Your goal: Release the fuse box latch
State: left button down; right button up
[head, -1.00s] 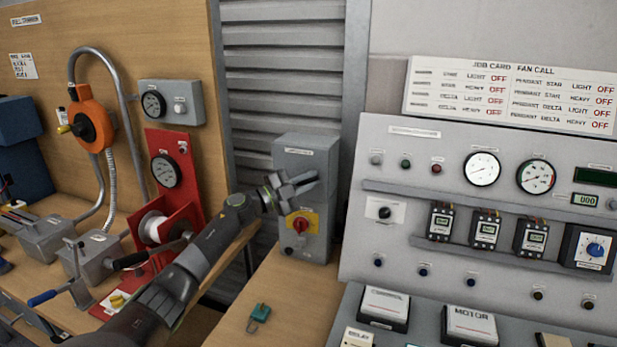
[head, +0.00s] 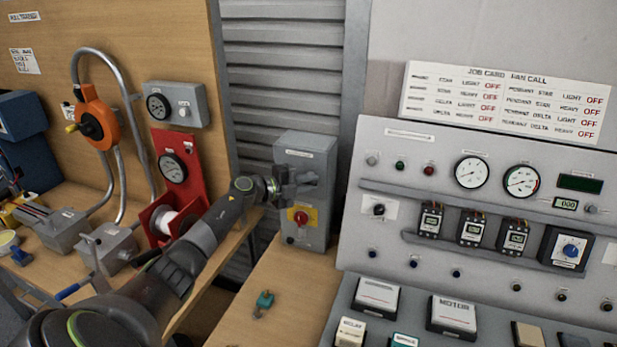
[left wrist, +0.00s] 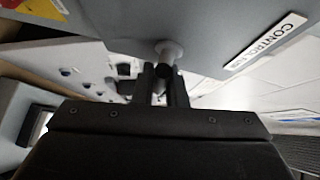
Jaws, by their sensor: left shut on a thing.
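The grey fuse box (head: 318,160) stands upright at the back of the wooden bench, with a red rotary knob on a yellow plate (head: 300,216) low on its front. In the left wrist view its face (left wrist: 120,22) carries a white label (left wrist: 265,43) reading "CONTROL FUS…". A pale round latch knob (left wrist: 170,50) sticks out from that face. My left gripper (head: 294,180) is at the upper front of the box. In the left wrist view its two dark fingers (left wrist: 164,78) are shut on the latch knob's stem. The gripper hides the latch in the head view. My right gripper is not in view.
A grey control panel (head: 480,210) with gauges and switches stands to the right. A small teal padlock-like item (head: 264,300) lies on the bench in front of the box. A red stand with a gauge (head: 174,170) is left of my left arm. Bench front is mostly clear.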

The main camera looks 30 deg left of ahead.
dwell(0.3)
pick_arm(q)
jog(key=c, duration=1.5)
grip_release()
jog(key=shift+s, duration=0.1)
jog(key=shift+b+v, duration=2.65)
jog(key=shift+v, duration=5.9)
